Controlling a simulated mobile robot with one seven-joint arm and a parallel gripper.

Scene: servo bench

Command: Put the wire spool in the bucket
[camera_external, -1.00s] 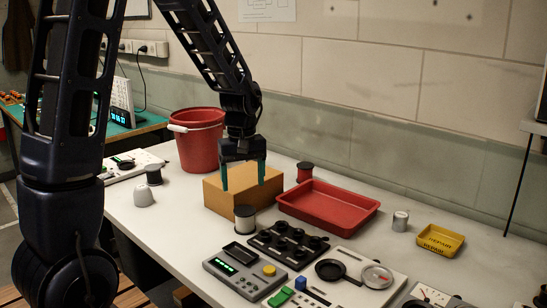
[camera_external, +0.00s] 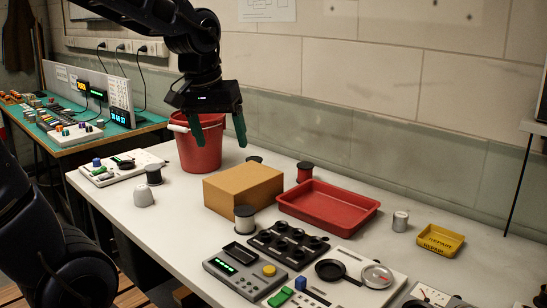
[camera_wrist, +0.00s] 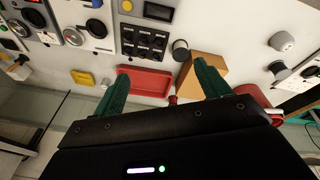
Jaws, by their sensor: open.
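Several spools stand on the bench, and I cannot tell which one the task means. A pale spool with dark flanges (camera_external: 245,219) stands before the cardboard box, a red one (camera_external: 304,172) behind it near the tray, and a dark one (camera_external: 154,175) at left. Another dark round top (camera_external: 255,159) is partly hidden behind the box. The red bucket (camera_external: 187,150) stands at the back left; its inside is not visible. My gripper (camera_external: 219,134) is open and empty, its green fingers in front of or above the bucket's right side. The bucket (camera_wrist: 252,91) is partly hidden in the wrist view.
The cardboard box (camera_external: 243,187) sits mid-bench beside the red tray (camera_external: 328,207). A grey cup-like piece (camera_external: 144,196), a metal can (camera_external: 400,221) and a yellow tray (camera_external: 440,240) stand around. Instruments and a knob panel (camera_external: 288,244) fill the front. Bare bench lies left of the box.

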